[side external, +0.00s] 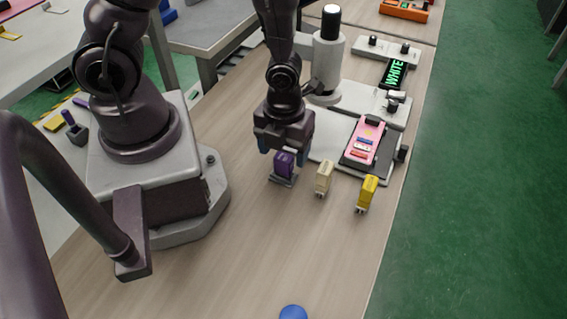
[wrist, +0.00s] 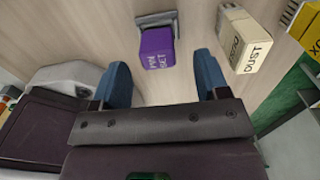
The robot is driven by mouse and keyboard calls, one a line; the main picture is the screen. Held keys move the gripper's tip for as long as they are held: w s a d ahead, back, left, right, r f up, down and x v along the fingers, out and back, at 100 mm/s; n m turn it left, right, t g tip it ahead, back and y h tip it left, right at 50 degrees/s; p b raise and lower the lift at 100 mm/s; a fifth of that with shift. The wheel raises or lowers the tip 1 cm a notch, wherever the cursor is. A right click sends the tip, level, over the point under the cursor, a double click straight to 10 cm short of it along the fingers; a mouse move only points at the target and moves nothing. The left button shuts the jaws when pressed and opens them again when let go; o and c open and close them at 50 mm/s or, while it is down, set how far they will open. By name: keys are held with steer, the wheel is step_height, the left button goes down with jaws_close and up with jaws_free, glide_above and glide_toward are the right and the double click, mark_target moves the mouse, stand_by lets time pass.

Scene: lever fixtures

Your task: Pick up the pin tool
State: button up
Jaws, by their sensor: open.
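The pin tool is a purple block (side external: 284,163) seated on a small grey holder (side external: 284,181) on the wooden table. In the wrist view the purple block (wrist: 157,48) shows lettering that reads like "PIN SET", and it lies ahead of the gap between my fingers. My gripper (side external: 284,148) is open, with its blue fingers apart, just above and behind the purple block in the side view. In the wrist view my gripper (wrist: 163,85) has nothing between its fingertips. I cannot tell whether a finger touches the block.
A cream block (side external: 323,177) marked "DUST" and a yellow block (side external: 367,192) stand to the right. A pink device (side external: 367,143) lies on a fixture behind them. A grey cylinder post (side external: 327,65) stands farther back. The table's front is mostly clear, with a blue round thing (side external: 293,312).

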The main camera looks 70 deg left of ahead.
mark_target(284, 157)
steer(key=shift+a+f, duration=0.1)
steer(key=shift+f, duration=2.45)
steer(key=shift+c, duration=0.2)
steer(key=c, duration=1)
